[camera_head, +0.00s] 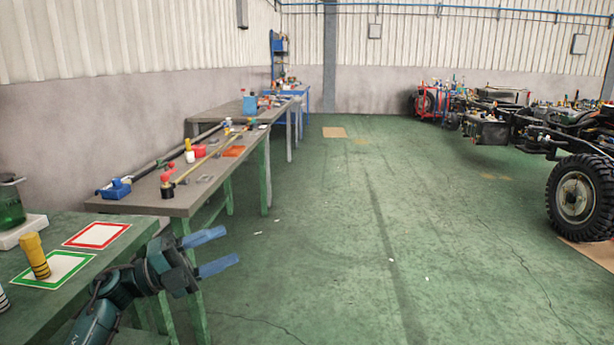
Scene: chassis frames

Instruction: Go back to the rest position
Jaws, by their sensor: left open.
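My left gripper (222,253) is in the lower left of the head view. Its two blue fingers are apart, with nothing between them, and point to the right. It hangs beside the right edge of the near green table (120,262), over the floor. My left arm comes up from the bottom edge of the picture. My right gripper does not show.
A yellow striped cylinder (35,256) stands on a green-framed card (70,266); a red-framed card (97,235) lies beyond. A grey workbench (180,193) with tools follows. The green floor (350,240) is clear; a wheeled chassis (545,140) stands right.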

